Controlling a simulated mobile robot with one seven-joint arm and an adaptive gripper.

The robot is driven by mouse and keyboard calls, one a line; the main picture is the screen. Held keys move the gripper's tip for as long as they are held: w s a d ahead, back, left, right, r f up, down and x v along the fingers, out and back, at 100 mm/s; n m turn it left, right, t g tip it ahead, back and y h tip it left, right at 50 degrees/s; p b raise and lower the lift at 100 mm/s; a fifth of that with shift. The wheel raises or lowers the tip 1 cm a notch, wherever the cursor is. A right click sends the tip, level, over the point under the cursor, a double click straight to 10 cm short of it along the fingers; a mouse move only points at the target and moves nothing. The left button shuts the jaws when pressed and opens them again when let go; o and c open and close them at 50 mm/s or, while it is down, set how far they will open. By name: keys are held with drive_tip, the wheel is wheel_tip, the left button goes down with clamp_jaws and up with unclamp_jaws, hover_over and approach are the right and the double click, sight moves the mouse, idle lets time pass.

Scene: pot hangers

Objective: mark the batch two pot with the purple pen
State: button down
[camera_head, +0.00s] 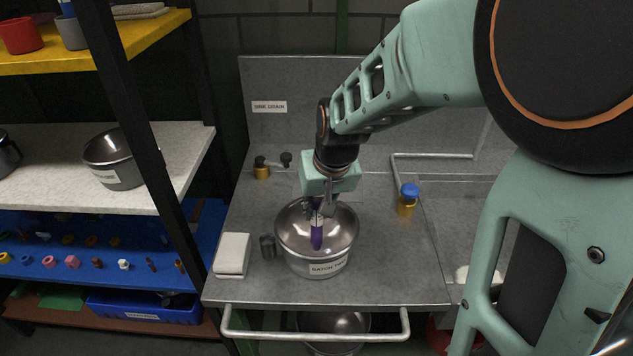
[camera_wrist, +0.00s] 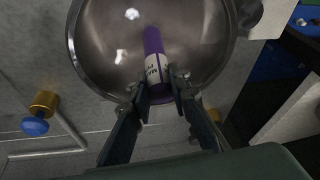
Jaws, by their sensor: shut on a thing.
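The batch two pot (camera_head: 292,259) is a steel pot on the grey metal counter, with a white label on its front that reads as BATCH TWO, partly hard to read. My gripper (camera_head: 318,208) is above the pot. It is shut on the purple pen (camera_head: 316,238), which points down over the pot's opening. In the wrist view the pen (camera_wrist: 153,42) sits between the fingers of my gripper (camera_wrist: 160,92), its white label band by the fingertips. The shiny pot (camera_wrist: 100,45) fills the view behind it. I cannot tell whether the pen touches the pot.
A white block (camera_head: 232,254) and a small dark cylinder (camera_head: 267,247) stand left of the pot. A blue-topped brass valve (camera_head: 408,199) is to the right. A shelf rack at left holds another labelled pot (camera_head: 112,160). A rail (camera_head: 315,336) runs along the counter's front.

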drive_tip(key=shift+r, duration=0.1)
idle(0.8)
wheel_tip(320, 180, up, 16)
drive_tip(key=p, duration=1.1)
idle(0.4)
drive_tip(key=shift+s, duration=0.1)
